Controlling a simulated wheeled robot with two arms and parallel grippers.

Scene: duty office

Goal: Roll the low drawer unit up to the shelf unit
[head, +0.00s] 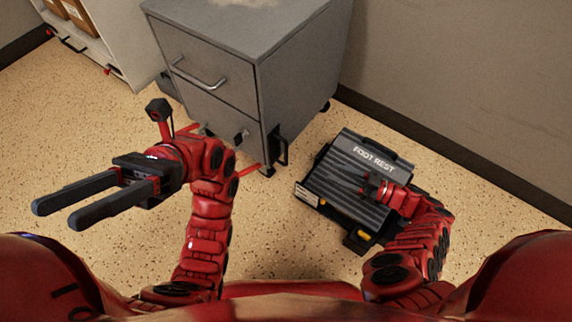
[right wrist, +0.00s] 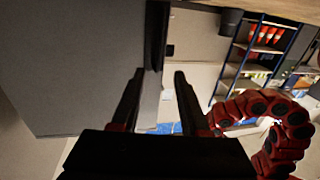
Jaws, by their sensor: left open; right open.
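The low grey drawer unit (head: 210,88) stands upright on castors near the wall, with a bar handle on its upper drawer and a black handle (head: 281,148) at its near right edge. The pale shelf unit (head: 128,52), holding brown boxes, is partly in view at top left, left of the drawer unit; the gap is partly hidden. My left gripper (head: 58,212) is open and empty, pointing left. My right gripper (head: 370,187) is over the foot rest; its fingertips are hard to make out there. In the right wrist view it is open (right wrist: 157,76), with a dark upright strip beyond its fingers.
A black foot rest (head: 340,180) lies on the floor right of the drawer unit. The wall with its dark skirting (head: 440,150) bounds the right side. Speckled floor (head: 70,125) is clear at the left. Shelves with red items (right wrist: 268,38) show in the right wrist view.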

